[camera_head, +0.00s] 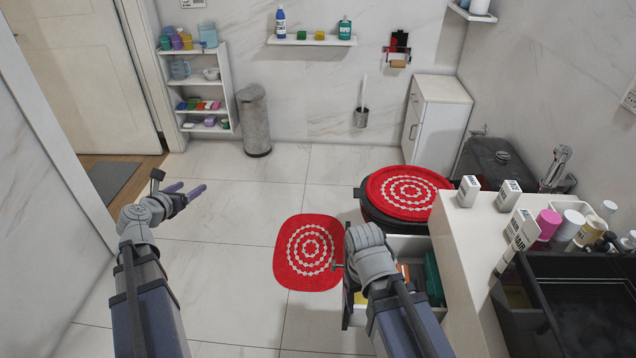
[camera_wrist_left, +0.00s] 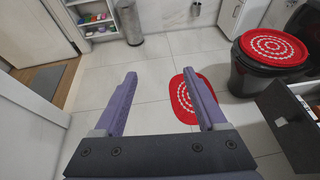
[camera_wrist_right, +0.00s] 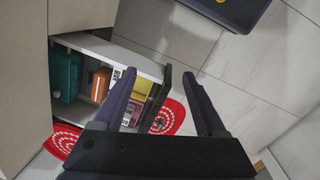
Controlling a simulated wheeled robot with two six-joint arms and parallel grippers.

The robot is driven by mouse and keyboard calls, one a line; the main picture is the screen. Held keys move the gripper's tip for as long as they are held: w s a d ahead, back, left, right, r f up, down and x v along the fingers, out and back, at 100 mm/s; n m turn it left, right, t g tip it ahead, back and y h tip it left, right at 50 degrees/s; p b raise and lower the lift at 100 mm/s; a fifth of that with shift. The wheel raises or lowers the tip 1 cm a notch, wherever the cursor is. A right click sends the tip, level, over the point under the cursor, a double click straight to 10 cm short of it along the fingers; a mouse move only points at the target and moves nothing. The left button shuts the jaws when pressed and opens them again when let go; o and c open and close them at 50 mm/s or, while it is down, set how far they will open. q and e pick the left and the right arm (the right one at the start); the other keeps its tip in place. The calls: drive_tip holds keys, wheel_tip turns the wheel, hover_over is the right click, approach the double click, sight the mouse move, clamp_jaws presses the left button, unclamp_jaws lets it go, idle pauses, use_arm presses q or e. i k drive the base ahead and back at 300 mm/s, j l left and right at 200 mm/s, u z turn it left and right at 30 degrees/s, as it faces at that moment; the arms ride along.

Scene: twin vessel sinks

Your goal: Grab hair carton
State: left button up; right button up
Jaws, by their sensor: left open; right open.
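A white carton with dark lettering that seems to read "HAIR" (camera_head: 520,232) stands on the counter at the right of the head view, beside the dark sink. Neither wrist view shows it clearly. My left gripper (camera_head: 190,191) is open and empty over the floor at the left, far from the carton; its spread fingers show in the left wrist view (camera_wrist_left: 158,75). My right gripper (camera_wrist_right: 158,76) is open and empty near an open drawer, left of the counter and apart from the carton. In the head view its fingers are mostly hidden by my arm.
The open drawer (camera_wrist_right: 125,53) holds green, orange, yellow and purple boxes. The left floor is clear.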

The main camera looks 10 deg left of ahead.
sight(519, 217)
drive_tip(key=j+z, duration=0.15)
drive_tip(key=z, duration=0.3)
drive_tip(key=i+j+z, duration=0.1)
drive_tip(key=z, duration=0.4)
drive_tip(key=j+z, duration=0.25)
drive_tip(key=z, duration=0.2)
drive_tip(key=j+z, duration=0.2)
drive_tip(key=z, duration=0.25)
drive_tip(key=j+z, duration=0.15)
drive_tip(key=z, duration=0.3)
drive_tip(key=k+j+z, duration=0.1)
drive_tip(key=z, duration=0.4)
